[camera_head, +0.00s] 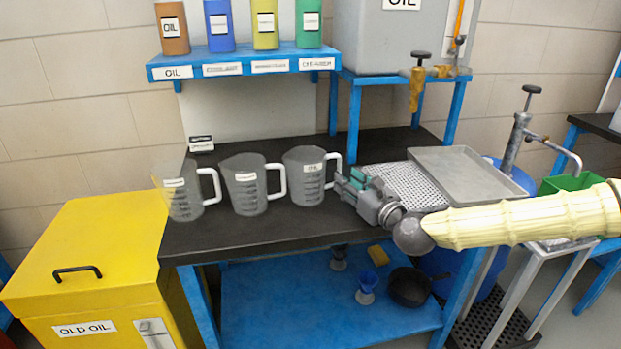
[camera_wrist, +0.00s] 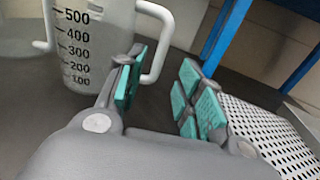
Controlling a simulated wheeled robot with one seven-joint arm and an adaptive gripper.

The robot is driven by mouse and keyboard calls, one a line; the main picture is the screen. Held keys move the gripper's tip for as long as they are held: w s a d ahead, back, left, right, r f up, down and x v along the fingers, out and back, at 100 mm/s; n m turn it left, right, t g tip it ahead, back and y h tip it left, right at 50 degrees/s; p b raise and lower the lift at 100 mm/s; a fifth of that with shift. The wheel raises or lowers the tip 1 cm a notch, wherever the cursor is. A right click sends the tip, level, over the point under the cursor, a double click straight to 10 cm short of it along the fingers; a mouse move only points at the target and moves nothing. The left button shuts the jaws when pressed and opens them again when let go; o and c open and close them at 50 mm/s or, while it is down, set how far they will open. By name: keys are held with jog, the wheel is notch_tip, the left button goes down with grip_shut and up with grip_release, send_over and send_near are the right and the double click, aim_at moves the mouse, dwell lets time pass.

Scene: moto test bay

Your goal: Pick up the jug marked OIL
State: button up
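Three clear grey measuring jugs stand upright in a row on the black bench top. The right jug (camera_head: 304,183) has a small label that seems to read OIL, and its white handle points right. The middle jug (camera_head: 244,190) and left jug (camera_head: 181,197) carry labels too small to read. My gripper (camera_head: 357,184) is open and empty, just right of the right jug's handle. In the wrist view, a jug (camera_wrist: 88,50) is at upper left. Its handle (camera_wrist: 163,45) shows in the gap between my fingers (camera_wrist: 163,75); I cannot tell whether they touch it.
A perforated plate (camera_head: 400,185) and a grey tray (camera_head: 465,172) lie right of my gripper. A blue shelf (camera_head: 225,70) with several coloured containers hangs behind. A yellow OLD OIL bin (camera_head: 85,245) stands left. The front strip of the bench top is clear.

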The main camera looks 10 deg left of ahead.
jog(key=shift+x, duration=2.3)
jog(key=shift+s+a+r, duration=0.1)
jog(key=shift+r, duration=0.05)
jog(key=shift+c, duration=0.3)
grip_shut()
